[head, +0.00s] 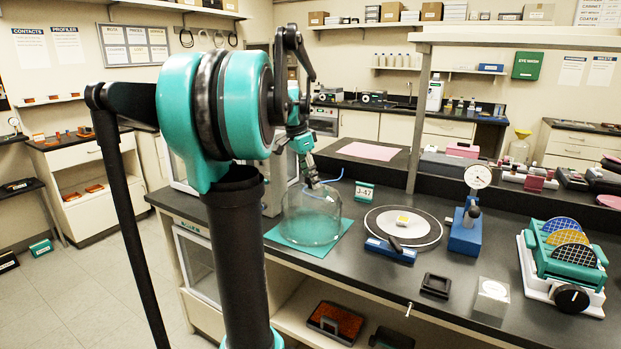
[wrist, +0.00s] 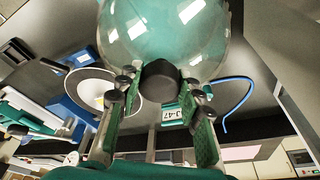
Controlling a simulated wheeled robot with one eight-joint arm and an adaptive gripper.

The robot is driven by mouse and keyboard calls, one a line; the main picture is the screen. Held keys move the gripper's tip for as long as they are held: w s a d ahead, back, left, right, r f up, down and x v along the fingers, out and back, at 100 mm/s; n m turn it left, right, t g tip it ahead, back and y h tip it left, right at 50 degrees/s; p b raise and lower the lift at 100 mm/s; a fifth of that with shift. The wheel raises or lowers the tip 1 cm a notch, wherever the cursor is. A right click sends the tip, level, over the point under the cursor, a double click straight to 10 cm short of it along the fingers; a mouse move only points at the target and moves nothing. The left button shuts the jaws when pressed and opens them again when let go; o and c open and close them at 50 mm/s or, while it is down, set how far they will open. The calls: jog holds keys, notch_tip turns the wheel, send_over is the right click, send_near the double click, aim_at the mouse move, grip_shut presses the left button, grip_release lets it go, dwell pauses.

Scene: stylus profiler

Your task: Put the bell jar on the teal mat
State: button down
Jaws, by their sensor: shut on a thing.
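The clear glass bell jar (head: 311,217) is upright over the teal mat (head: 283,236) on the dark bench. Its rim lies within the mat's outline in the head view; I cannot tell whether it touches the mat. In the wrist view the glass dome (wrist: 165,30) fills the top, with teal showing through it. My gripper (head: 313,182) is above the jar. In the wrist view my gripper (wrist: 160,90) has its green-padded fingers on either side of the jar's dark knob (wrist: 160,80), shut on it.
Right of the mat stand a J-47 card (head: 364,192), a blue-based stage with a round plate (head: 425,232) and a dial gauge stand (head: 466,225). A blue cable (head: 334,180) curves behind the jar. A wafer rack (head: 566,262) is far right. The bench's front edge is close to the mat.

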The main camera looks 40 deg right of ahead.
jog(key=c, duration=1)
grip_release()
jog(key=shift+f, duration=0.1)
jog(key=v, duration=1.2)
jog(key=w+a+f+n+t, duration=0.25)
jog(key=a+f+n, duration=0.25)
jog(key=a+f, duration=0.55)
jog(key=w+a+f+n+t, duration=0.1)
jog(key=w+a+f+n, duration=0.4)
jog(key=a+f, duration=0.5)
jog(key=s+a+f+n+t+y, duration=0.1)
jog(key=s+a+f+n, duration=0.4)
jog(key=a+f, duration=0.3)
jog(key=s+a+f+n+y, duration=0.1)
jog(key=s+a+f+n, duration=0.5)
jog(key=a, duration=0.6)
notch_tip(320, 180, down, 3)
jog(key=shift+s+a+n+t+y, duration=0.15)
jog(key=shift+s+n+t+y, duration=0.2)
jog(key=shift+s, duration=0.8)
